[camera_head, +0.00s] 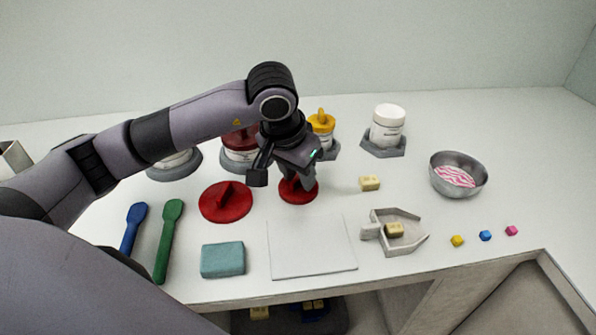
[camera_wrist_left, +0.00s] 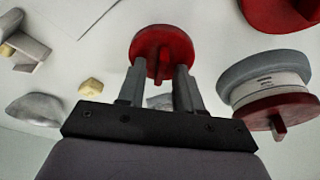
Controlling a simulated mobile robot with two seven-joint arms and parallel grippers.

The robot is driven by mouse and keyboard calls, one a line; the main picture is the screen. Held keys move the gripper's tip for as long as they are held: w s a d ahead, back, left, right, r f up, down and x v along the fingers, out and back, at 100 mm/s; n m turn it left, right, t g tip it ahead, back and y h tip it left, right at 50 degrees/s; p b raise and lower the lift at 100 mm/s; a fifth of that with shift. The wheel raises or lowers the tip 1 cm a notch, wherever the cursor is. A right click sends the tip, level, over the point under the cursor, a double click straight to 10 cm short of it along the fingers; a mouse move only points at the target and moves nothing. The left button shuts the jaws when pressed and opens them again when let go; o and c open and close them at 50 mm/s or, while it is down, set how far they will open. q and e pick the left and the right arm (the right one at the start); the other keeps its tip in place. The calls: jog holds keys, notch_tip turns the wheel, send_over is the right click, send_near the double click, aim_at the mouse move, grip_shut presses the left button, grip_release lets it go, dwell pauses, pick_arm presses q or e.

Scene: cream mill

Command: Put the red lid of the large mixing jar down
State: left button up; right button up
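A round red lid (camera_head: 300,195) with an upright handle appears to lie flat on the worktop, right below my left gripper (camera_head: 283,183). In the left wrist view the same lid (camera_wrist_left: 161,42) is just past the fingertips. The fingers of my left gripper (camera_wrist_left: 160,78) are apart, with the handle between them and gaps on both sides. A larger red lid (camera_head: 225,202) lies on the worktop to the left. A jar with a dark red lid (camera_head: 240,148) stands behind, partly hidden by my arm. I cannot tell which is the large mixing jar. My right gripper is not in view.
A white jar (camera_head: 388,127) and a yellow-topped jar (camera_head: 321,124) stand at the back. A white plate (camera_head: 312,246), teal block (camera_head: 223,260), scoop tray (camera_head: 412,244) and metal bowl (camera_head: 458,175) surround the gripper's area. Blue (camera_head: 133,229) and green (camera_head: 168,240) spatulas lie left.

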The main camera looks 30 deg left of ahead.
aim_at(286, 199)
pick_arm(q)
jog(key=shift+r, duration=0.2)
jog(key=v, duration=1.2)
jog(key=shift+s+f, duration=0.1)
jog(key=shift+f, duration=0.05)
